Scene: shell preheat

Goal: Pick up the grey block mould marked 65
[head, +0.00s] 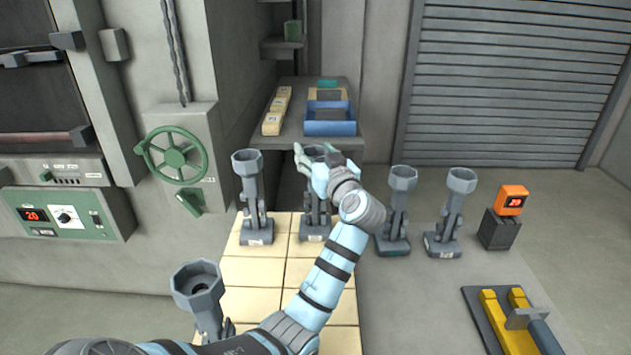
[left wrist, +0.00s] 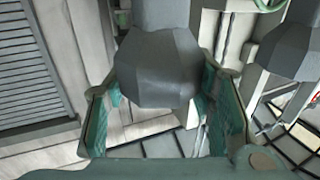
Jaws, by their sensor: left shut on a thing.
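Several grey block moulds with cup-shaped tops stand upright in the head view. My left gripper (head: 318,167) is shut on one grey mould (head: 315,222), around its upper part. This mould stands on the cream tiles, its base level with its neighbour's, and my gripper and forearm partly hide it. In the left wrist view its faceted grey cup (left wrist: 155,72) sits between the two teal fingers. The label on its base is too small to read, so I cannot tell whether it is marked 65. My right gripper is not in view.
Another mould (head: 254,205) stands close left, two (head: 397,212) (head: 455,215) to the right, and one (head: 200,295) nearer. Behind are a shelf with a blue tray (head: 330,128) and a green handwheel (head: 175,156). An orange display (head: 512,199) stands at right.

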